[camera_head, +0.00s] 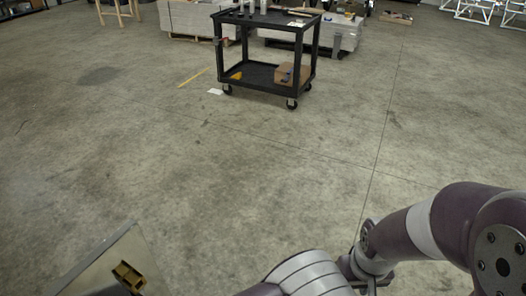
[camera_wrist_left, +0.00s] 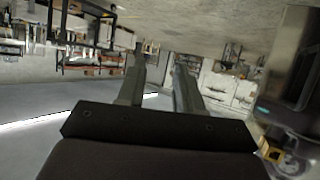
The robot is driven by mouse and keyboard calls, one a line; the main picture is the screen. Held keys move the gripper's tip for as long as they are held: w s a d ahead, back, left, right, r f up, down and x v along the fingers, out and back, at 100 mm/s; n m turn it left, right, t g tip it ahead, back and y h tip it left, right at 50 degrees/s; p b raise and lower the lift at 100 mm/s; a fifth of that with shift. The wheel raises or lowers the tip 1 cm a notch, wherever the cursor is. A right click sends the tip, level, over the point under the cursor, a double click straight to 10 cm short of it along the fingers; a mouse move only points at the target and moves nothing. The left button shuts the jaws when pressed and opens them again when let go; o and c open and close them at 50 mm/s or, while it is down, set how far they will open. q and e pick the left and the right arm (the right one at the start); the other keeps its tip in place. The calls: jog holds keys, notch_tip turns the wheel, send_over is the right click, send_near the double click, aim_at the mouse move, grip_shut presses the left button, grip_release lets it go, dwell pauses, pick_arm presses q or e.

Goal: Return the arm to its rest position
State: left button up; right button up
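In the left wrist view my left gripper (camera_wrist_left: 159,56) shows its two grey fingers apart with a clear gap between them. Nothing is seen between the fingers, and they point out over the room. My left gripper does not show in the head view. In the head view a purple and grey arm of mine (camera_head: 400,232) comes in from the right and bends at the bottom. A light grey ribbed section (camera_head: 305,274) lies at the bottom centre. No right gripper fingers can be made out.
A black two-shelf cart (camera_head: 262,86) on casters stands at the back, with a cardboard box (camera_head: 290,75) on its lower shelf. A grey metal-sided object (camera_head: 128,246) with a yellow part (camera_head: 128,275) is at the lower left. The concrete floor (camera_head: 230,175) between is clear.

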pick_arm(q)
jog(key=d+f+m+g+h, duration=0.1)
jog(key=d+m+g+h, duration=0.4)
jog(key=d+h, duration=0.1)
jog(key=s+a+r+g+p, duration=0.1)
jog(key=s+a+r, duration=0.1)
jog(key=a+r, duration=0.3)
jog(key=s+a+r+g+p, duration=0.2)
jog(key=a+r, duration=0.4)
jog(key=a, duration=0.7)
jog(key=s+a+r+m+g+p, duration=0.1)
jog(key=s+a+r+g, duration=0.1)
jog(key=a+r, duration=0.3)
jog(key=a, duration=0.3)
jog(key=shift+s+a+r, duration=0.15)
jog(key=shift+a+r, duration=0.25)
pick_arm(e)
jog(key=r, duration=0.4)
jog(key=shift+w+d+r, duration=0.1)
jog(key=shift+w+d, duration=0.05)
jog(key=shift+d, duration=0.25)
jog(key=shift+a, duration=0.1)
